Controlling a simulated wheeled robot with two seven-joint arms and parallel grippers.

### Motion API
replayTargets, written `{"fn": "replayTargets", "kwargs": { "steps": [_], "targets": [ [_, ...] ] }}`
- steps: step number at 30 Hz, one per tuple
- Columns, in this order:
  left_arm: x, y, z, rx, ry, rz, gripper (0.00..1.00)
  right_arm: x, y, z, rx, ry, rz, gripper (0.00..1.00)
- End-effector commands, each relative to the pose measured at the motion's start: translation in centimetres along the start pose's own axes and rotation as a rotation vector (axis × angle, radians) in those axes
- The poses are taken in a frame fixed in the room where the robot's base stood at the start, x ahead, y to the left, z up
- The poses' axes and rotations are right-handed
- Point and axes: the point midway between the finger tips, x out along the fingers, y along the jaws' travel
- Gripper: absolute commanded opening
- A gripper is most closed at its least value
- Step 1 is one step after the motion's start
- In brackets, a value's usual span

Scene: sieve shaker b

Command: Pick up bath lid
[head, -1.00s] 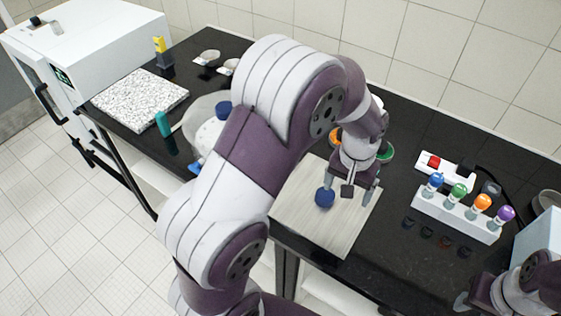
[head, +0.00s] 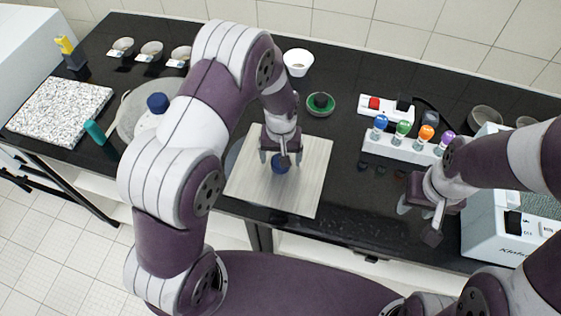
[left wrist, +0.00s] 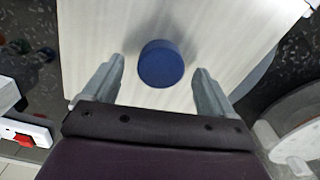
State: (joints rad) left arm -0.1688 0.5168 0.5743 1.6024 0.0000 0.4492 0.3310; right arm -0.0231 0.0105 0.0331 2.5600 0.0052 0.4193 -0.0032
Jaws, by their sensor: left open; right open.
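A blue round knob (head: 279,167) is near the middle of a pale, flat rectangular board (head: 302,196) on the black bench. I cannot tell for certain whether this is the bath lid. My left gripper (head: 281,158) is open above the knob, with a finger on either side. In the left wrist view the knob (left wrist: 161,64) lies ahead between the two spread fingers, untouched. My right gripper (head: 418,221) is open and empty over the bench's right front part, near a white machine (head: 482,228).
A second blue knob (head: 158,102) tops a round pale object at the left, partly behind my left arm. A speckled slab (head: 60,112), a teal-handled tool (head: 94,132), a green dish (head: 320,104) and a rack of colored-cap tubes (head: 407,146) stand around.

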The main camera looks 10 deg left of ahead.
Motion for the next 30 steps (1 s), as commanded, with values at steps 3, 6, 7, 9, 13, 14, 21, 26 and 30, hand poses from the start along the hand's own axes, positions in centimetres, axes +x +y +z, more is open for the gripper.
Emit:
{"fn": "replayTargets", "kwargs": {
  "steps": [3,6,7,9,13,14,21,26,30],
  "targets": [
    [0.6,0.0,0.0,0.0,0.001,0.0,0.86,-0.1,0.0,0.0,0.0,-0.001,0.0,0.43],
    [0.7,0.0,0.0,0.0,0.001,0.0,0.86,-0.1,0.0,0.0,0.0,-0.001,0.0,0.43],
    [0.7,0.0,0.0,0.0,0.001,0.0,0.86,-0.1,0.0,0.0,0.0,-0.001,0.0,0.43],
    [0.6,0.0,0.0,0.0,0.001,0.0,0.7,0.0,0.0,0.0,0.0,-0.001,0.0,0.43],
    [0.6,0.0,0.0,0.0,0.001,0.0,0.28,-0.1,0.0,0.0,0.0,-0.001,0.0,0.43],
    [0.6,0.0,0.0,0.0,0.001,0.0,0.18,-0.1,0.0,0.0,0.0,-0.001,0.0,0.43],
    [0.5,0.0,-0.1,0.0,0.003,0.001,0.0,0.0,0.0,0.0,0.0,-0.001,0.0,0.43],
    [-1.7,0.0,-0.2,0.0,0.007,0.002,0.0,0.6,0.0,0.1,0.0,-0.001,0.0,0.43],
    [-5.3,0.0,-0.2,0.0,0.008,0.003,0.0,1.4,0.0,0.2,0.0,-0.001,0.0,0.43]
  ]
}}
